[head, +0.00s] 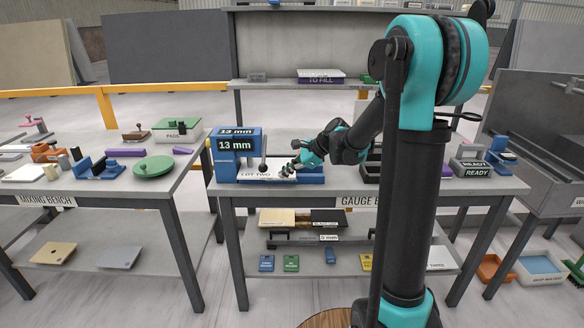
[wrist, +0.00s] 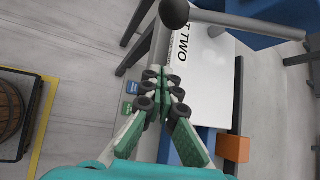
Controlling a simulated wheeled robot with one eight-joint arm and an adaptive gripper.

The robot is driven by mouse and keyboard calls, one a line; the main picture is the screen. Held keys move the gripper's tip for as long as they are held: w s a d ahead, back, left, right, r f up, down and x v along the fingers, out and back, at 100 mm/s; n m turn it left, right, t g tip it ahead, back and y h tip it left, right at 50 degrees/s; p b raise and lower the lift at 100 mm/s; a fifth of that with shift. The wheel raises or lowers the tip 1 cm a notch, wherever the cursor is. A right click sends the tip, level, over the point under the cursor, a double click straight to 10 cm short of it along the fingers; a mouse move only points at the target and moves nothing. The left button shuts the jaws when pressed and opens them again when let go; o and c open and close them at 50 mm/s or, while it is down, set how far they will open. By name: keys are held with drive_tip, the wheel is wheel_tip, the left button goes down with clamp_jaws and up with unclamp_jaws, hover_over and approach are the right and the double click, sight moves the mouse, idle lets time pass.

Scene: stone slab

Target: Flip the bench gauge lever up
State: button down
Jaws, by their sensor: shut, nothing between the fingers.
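The bench gauge (head: 226,160) is a blue device with "13 mm" displays, on the gauge bench at the centre left. Its grey lever (head: 263,152) stands at its right side; the lever's exact tilt is hard to tell. In the wrist view the lever's grey rod (wrist: 245,21) runs across the top and ends in a black ball knob (wrist: 174,13). My gripper (head: 289,170) is right of the lever, low over the gauge's blue base. In the wrist view my gripper (wrist: 166,76) is shut and empty, below the knob and apart from it in the picture.
A white "LOT TWO" plate (wrist: 203,90) lies beneath my fingers on the gauge's base. A dark tray (head: 371,170) stands to the right. Grey "READY" blocks (head: 470,168) stand at the bench's right end. The mixing bench (head: 100,190) is to the left, across a gap.

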drive_tip(key=a, duration=0.4)
drive_tip(key=shift+a+r, duration=0.2)
drive_tip(key=shift+r, duration=0.2)
drive_tip(key=shift+s+r, duration=0.1)
wheel_tip(320, 180, up, 10)
drive_tip(key=s+m+g, duration=0.1)
drive_tip(key=m+g, duration=0.1)
drive_tip(key=g, duration=0.2)
drive_tip(key=shift+s+f, duration=0.25)
drive_tip(key=shift+s, duration=0.05)
idle(0.7)
drive_tip(key=shift+r, duration=0.1)
idle(0.3)
